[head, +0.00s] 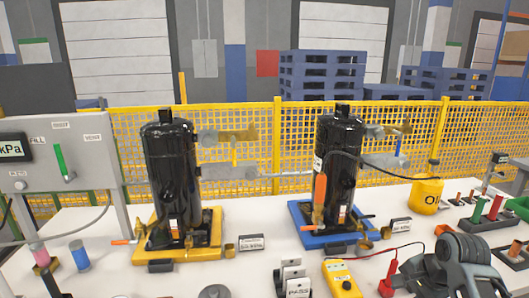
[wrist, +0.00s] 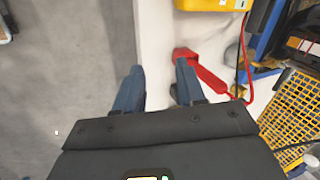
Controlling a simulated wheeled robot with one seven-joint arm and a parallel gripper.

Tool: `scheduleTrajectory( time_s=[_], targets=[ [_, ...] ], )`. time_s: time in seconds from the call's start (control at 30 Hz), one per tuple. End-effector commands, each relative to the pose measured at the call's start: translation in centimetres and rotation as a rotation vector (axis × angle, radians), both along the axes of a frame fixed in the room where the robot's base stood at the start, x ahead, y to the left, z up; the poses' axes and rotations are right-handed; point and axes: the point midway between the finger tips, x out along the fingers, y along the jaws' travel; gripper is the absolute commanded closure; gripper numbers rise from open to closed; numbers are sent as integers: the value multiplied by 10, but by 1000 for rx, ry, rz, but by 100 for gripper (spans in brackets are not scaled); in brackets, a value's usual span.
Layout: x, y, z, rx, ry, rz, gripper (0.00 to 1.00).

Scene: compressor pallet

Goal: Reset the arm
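My gripper (wrist: 159,78) shows in the wrist view with its two blue-grey fingers apart and nothing between them. It points down over the white table's front edge, with grey floor to the left. My dark grey arm and gripper body also show at the lower right of the head view, where the fingertips are hard to make out. A red probe (wrist: 210,75) with a cable lies just beyond the right finger in the wrist view; I cannot tell whether they touch. It also shows in the head view (head: 388,280), left of my arm.
A yellow meter (head: 341,280) lies left of the red probe. Two black compressors stand on a yellow pallet (head: 213,252) and a blue pallet (head: 310,238). A grey panel (head: 75,150) stands left.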

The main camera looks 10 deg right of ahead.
Motion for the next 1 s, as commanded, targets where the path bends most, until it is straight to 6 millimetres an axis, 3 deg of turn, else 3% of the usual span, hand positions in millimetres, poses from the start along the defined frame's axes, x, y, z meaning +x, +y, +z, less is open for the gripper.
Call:
scheduleTrajectory(
  time_s=[0.2, 0.5, 0.77, 1.0],
  targets=[
    [-35, 66, -51, -30, -132, 122, 61],
    [-113, 138, -88, -146, -324, 274, 61],
    [-199, 173, -87, -303, -459, 395, 61],
    [-281, 185, -58, -489, -566, 515, 61]
  ],
)
